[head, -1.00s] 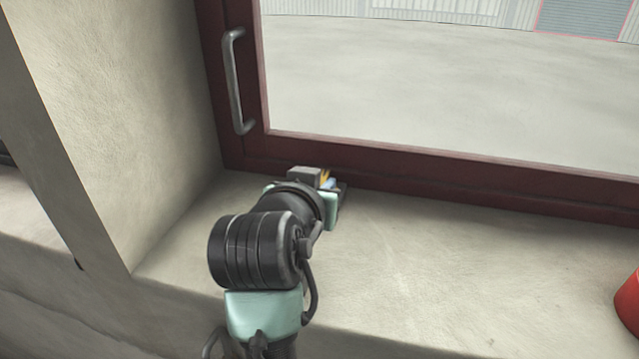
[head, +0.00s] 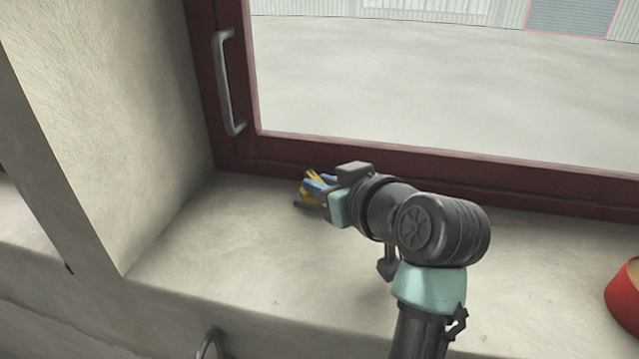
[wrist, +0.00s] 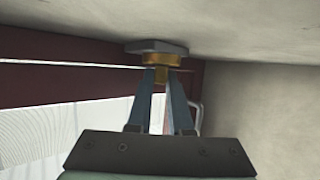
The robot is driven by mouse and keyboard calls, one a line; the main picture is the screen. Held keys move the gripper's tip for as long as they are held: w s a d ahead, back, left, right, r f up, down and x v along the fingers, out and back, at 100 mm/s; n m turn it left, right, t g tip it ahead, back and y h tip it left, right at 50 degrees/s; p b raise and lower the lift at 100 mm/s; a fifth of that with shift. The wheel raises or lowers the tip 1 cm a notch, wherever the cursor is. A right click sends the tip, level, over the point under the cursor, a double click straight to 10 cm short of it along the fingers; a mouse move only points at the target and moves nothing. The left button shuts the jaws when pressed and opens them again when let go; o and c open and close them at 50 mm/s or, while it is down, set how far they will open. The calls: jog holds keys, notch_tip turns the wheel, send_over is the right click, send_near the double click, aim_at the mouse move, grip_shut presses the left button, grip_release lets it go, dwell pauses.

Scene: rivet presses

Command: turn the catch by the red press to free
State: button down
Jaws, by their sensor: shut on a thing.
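The catch (head: 311,188), with a yellow part on a dark base, sits on the pale sill near the foot of the dark red frame. In the wrist view it shows as a brass-coloured piece (wrist: 161,58) on a grey plate. My gripper (head: 322,184) comes at it from the right, its bluish fingers shut on the yellow part. In the wrist view both fingers (wrist: 161,77) close in on a narrow brass stub. The fingers hide part of the catch. No red press can be made out for certain.
A dark red window frame (head: 420,178) with a grey pull handle (head: 226,85) stands behind the sill (head: 220,240). A red rounded object (head: 625,300) is cut off at the right edge. The sill left of the catch is clear; a wall rises further left.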

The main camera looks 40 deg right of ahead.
jog(key=shift+d+n+y, duration=0.15)
jog(key=shift+n+y, duration=0.35)
jog(key=c, duration=0.8)
grip_release()
jog(key=shift+c, duration=0.2)
jog(key=shift+s+r+b, duration=0.15)
jog(key=shift+s+b, duration=0.3)
jog(key=shift+s, duration=0.15)
jog(key=b+v, duration=0.3)
jog(key=v, duration=0.7)
jog(key=shift+r+b, duration=0.1)
jog(key=shift+b, duration=0.3)
jog(key=shift+v, duration=0.85)
jog(key=shift+o, duration=0.2)
